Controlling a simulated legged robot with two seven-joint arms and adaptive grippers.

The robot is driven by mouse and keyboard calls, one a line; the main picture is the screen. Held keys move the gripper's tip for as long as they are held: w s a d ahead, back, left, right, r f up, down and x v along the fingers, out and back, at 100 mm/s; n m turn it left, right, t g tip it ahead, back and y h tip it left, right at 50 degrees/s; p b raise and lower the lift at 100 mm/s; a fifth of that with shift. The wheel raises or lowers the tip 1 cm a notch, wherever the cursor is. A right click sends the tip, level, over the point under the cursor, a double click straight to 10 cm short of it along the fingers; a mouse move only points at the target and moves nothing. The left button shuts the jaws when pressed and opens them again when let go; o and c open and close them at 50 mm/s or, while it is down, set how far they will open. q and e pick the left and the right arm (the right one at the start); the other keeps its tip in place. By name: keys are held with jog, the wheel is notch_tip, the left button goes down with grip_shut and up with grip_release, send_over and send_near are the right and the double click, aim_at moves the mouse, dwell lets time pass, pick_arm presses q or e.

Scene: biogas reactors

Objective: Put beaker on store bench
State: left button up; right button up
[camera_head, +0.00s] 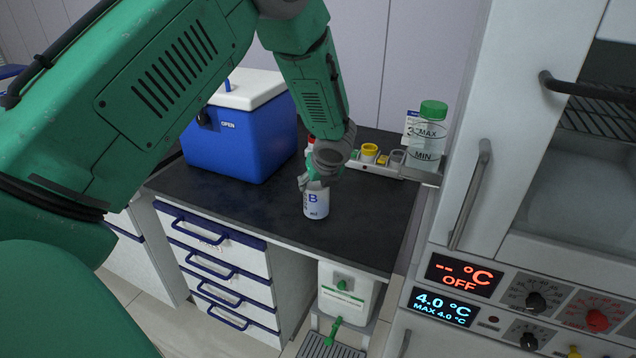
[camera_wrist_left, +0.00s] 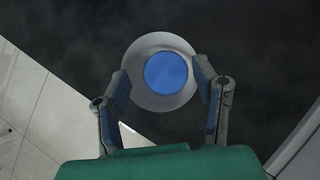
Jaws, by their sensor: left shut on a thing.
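The beaker (camera_head: 316,203) is a white cylinder with a blue letter B, upright at the dark bench top. My left gripper (camera_head: 314,180) comes down from above and is shut on its upper part. In the left wrist view the beaker (camera_wrist_left: 166,72) is seen from above, with a pale rim and a blue round inside, between the two fingertips. The bench (camera_head: 240,205) has a black top and white drawers with blue handles. I cannot tell whether the beaker's base touches the top. My right gripper is not in view.
A blue cooler box (camera_head: 240,140) with a white lid stands at the back left of the bench. A rack (camera_head: 375,165) with a yellow-rimmed cup is behind the gripper. A green-capped bottle (camera_head: 427,140) stands at the right, near a white oven-like cabinet (camera_head: 520,130). The front left top is clear.

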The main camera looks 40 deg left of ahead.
pick_arm(q)
jog(key=shift+f, duration=0.1)
jog(key=o, duration=1.6)
jog(key=shift+c, duration=0.2)
